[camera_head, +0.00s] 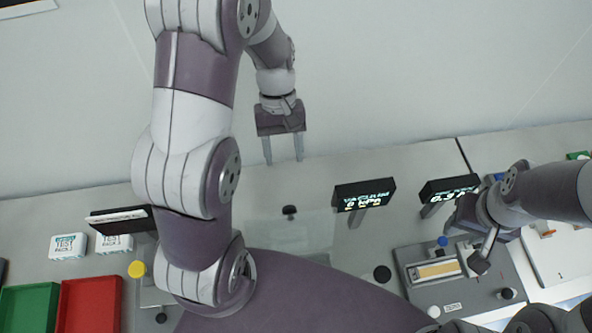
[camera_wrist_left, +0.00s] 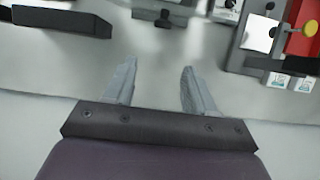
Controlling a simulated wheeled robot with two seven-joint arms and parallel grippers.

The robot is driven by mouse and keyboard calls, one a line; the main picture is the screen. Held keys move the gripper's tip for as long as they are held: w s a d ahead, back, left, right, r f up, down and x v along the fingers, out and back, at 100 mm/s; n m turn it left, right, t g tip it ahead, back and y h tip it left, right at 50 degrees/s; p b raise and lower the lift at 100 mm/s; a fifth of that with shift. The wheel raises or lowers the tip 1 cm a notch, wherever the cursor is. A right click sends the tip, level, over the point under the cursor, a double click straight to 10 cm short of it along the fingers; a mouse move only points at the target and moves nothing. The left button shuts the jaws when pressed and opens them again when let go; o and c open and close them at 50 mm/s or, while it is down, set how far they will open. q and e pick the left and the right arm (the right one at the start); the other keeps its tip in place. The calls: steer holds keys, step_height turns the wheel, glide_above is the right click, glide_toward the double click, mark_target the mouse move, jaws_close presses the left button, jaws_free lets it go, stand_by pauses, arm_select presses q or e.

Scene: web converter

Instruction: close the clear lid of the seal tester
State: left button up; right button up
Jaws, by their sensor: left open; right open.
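The seal tester's clear lid (camera_head: 312,228) shows in the head view as a faint see-through panel with a black knob (camera_head: 289,211) at its far edge. My arm hides much of the tester, and I cannot tell the lid's exact angle. My left gripper (camera_head: 283,160) is open and empty, beyond the knob towards the back wall. The left wrist view shows its two parted fingers (camera_wrist_left: 158,68), with a black knob (camera_wrist_left: 163,18) ahead and apart from them. My right gripper (camera_head: 478,250) is open at the right, over another device and away from the lid.
A vacuum display (camera_head: 363,194) stands right of the lid, with a second display (camera_head: 449,188) further right. A grey device (camera_head: 425,270) lies below them. Test packs (camera_head: 68,246), a green tray (camera_head: 28,306) and a red tray (camera_head: 90,303) are at the left.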

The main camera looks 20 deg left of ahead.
arm_select(q)
steer(key=b, duration=0.6)
glide_toward(289, 207)
steer(key=s+f, duration=0.1)
steer(key=f, duration=0.1)
steer(key=b+x, duration=0.1)
steer(key=x, duration=0.1)
steer(key=b+x, duration=0.1)
steer(key=b, duration=0.1)
steer(key=shift+d+f, duration=0.3)
steer(key=shift+f, duration=0.05)
steer(key=x, duration=0.3)
steer(key=shift+s+d+f+p, duration=0.1)
steer(key=shift+s+p, duration=0.15)
steer(key=shift+p, duration=0.05)
steer(key=shift+w, duration=0.25)
steer(key=c, duration=0.7)
jaws_close()
arm_select(e)
step_height(289, 207, down, 8)
steer(key=s+d, duration=0.1)
steer(key=shift+s+f, duration=0.2)
steer(key=shift+s, duration=0.2)
